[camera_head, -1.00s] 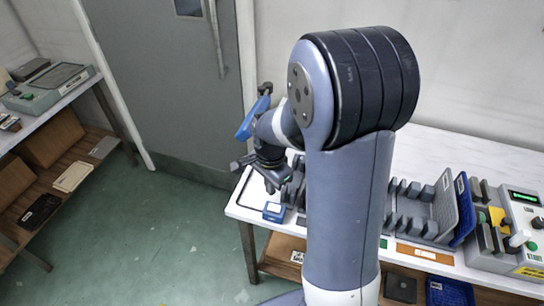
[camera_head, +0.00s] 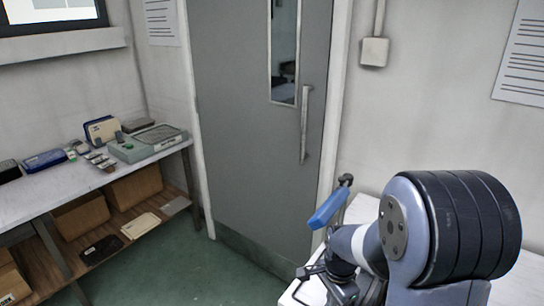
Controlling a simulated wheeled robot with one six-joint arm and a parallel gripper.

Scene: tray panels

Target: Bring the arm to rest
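My arm fills the lower right of the head view, with its large dark-banded joint nearest the camera. My gripper (camera_head: 325,287) is at the lower end of the arm, near the left edge of a white table (camera_head: 362,209). A blue part of my arm's end sticks up to the left above it. The fingers are small and partly cut off by the bottom of the picture, so I cannot tell whether they are open or shut or hold anything.
A grey door (camera_head: 237,110) with a handle stands in the middle. At left, a bench (camera_head: 75,184) bears a grey-green device (camera_head: 147,143), a blue case (camera_head: 102,130) and small items. Boxes (camera_head: 135,187) stand on its lower shelf. Green floor (camera_head: 160,262) is clear between.

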